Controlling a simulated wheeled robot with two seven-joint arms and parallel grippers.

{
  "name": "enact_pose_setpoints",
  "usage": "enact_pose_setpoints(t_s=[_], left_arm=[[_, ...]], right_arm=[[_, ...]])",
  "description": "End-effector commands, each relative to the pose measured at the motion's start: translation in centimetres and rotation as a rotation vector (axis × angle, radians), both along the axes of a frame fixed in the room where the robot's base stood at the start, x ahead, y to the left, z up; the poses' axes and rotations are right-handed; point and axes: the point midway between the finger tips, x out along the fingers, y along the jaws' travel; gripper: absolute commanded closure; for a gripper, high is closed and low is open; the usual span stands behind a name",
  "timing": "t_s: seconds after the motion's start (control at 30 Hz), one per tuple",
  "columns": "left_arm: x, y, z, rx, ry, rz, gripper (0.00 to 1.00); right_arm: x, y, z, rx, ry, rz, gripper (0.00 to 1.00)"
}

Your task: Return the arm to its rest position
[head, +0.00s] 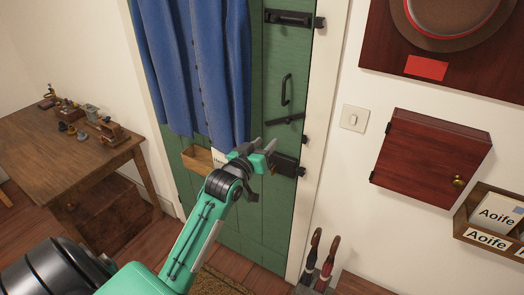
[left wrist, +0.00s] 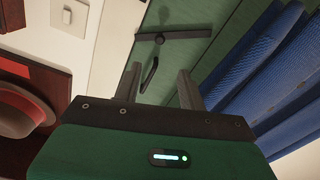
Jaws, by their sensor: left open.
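My left arm (head: 205,225) is teal and black. It reaches up from the bottom of the head view toward the green door (head: 275,205). My left gripper (head: 270,152) is open at the arm's far end, in front of the door. In the left wrist view, its two dark fingers (left wrist: 158,88) stand apart with nothing between them. I cannot tell how far the fingertips are from the door. My right gripper is not in view.
A blue curtain (head: 200,70) hangs over the door. A small wooden box (head: 197,158) is behind the gripper. A brown table (head: 62,150) with small items stands left. A red cabinet (head: 430,155) and a light switch (head: 354,119) are on the right wall.

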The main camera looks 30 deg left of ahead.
Motion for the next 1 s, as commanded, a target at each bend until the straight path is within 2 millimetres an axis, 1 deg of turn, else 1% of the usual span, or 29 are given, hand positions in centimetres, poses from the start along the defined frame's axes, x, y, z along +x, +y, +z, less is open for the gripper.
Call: enact_pose_setpoints(t_s=[0.1, 0.2, 0.67, 0.77, 0.83, 0.87, 0.97, 1.0], left_arm=[[-0.9, -0.1, 0.0, 0.0, -0.001, 0.0, 0.59], [-1.1, -0.1, 0.0, 0.0, 0.0, 0.0, 0.59], [-1.1, -0.1, 0.0, 0.0, 0.0, 0.0, 0.59], [-1.0, -0.1, -0.4, 0.001, 0.007, 0.0, 0.59], [-0.7, -0.1, -1.8, 0.001, 0.03, 0.001, 0.59], [-0.5, 0.0, -2.8, 0.002, 0.048, 0.002, 0.59], [0.2, -0.1, -7.8, 0.009, 0.129, 0.003, 0.59], [0.4, -0.2, -10.4, 0.013, 0.169, 0.003, 0.59]], right_arm=[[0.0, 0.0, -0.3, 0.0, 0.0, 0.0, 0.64], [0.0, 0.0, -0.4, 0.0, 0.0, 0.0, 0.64], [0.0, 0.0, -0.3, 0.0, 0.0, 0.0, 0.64], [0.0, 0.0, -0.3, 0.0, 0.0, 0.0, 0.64], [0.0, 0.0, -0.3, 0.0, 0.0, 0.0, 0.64], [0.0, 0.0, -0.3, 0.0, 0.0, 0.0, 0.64], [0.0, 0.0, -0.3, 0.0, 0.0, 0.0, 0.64], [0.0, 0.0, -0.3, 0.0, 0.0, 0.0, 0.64]])
